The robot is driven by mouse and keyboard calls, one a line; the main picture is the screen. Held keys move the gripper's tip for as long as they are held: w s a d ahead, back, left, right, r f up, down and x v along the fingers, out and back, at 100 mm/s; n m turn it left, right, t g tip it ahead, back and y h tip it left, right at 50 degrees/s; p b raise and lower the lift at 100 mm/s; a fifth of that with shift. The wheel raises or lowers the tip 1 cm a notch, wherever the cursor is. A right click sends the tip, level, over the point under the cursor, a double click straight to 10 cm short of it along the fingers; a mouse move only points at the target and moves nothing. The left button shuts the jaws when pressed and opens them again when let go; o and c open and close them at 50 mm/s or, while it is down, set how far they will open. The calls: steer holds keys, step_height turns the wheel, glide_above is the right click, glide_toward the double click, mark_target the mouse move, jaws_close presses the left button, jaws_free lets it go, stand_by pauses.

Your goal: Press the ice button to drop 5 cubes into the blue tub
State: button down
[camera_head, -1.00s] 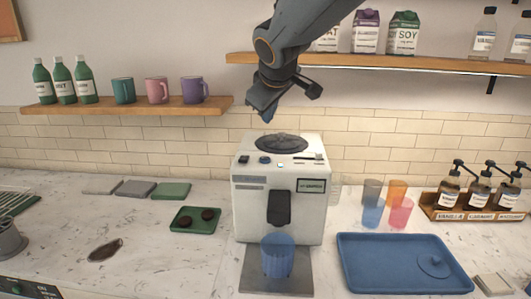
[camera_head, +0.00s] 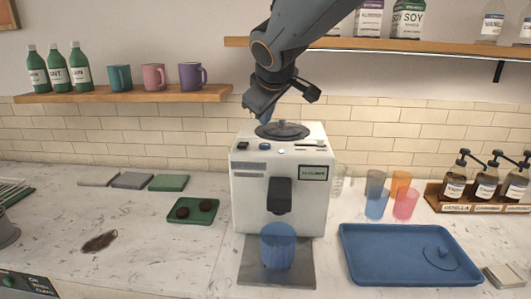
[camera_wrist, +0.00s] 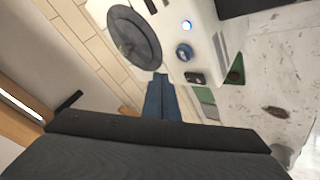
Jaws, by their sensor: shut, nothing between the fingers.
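The white ice machine (camera_head: 250,205) stands in the middle of the counter. Its top has a round dark lid (camera_head: 283,130) and a front strip of controls. The wrist view shows a lit button (camera_wrist: 187,25) with a blue-white glow, a blue knob (camera_wrist: 184,51) and a dark switch (camera_wrist: 195,77). The blue tub (camera_head: 278,250) stands upright under the dark spout (camera_head: 280,195); its inside cannot be made out. My gripper (camera_head: 265,117) is shut and empty, just above the machine's top at the back left of the lid. Its blue fingertips (camera_wrist: 160,78) also show in the wrist view.
A blue tray (camera_head: 350,270) and several coloured cups (camera_head: 376,204) are to the right, with syrup bottles (camera_head: 486,185) beyond. A green tray (camera_head: 205,215) with dark discs lies left.

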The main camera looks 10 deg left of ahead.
mark_target(266, 146)
steer(key=shift+f+b, duration=1.65)
steer(key=shift+f, duration=0.3)
stand_by(0.6)
steer(key=shift+f+b, duration=0.4)
steer(key=shift+b, duration=0.05)
steer(key=shift+f+b, duration=0.5)
steer(key=shift+b, duration=0.05)
stand_by(0.6)
steer(key=shift+r, duration=0.15)
steer(key=shift+r+p, duration=0.8)
steer(key=shift+p, duration=0.05)
steer(key=shift+r+p, duration=2.25)
steer(key=shift+r, duration=0.25)
stand_by(0.4)
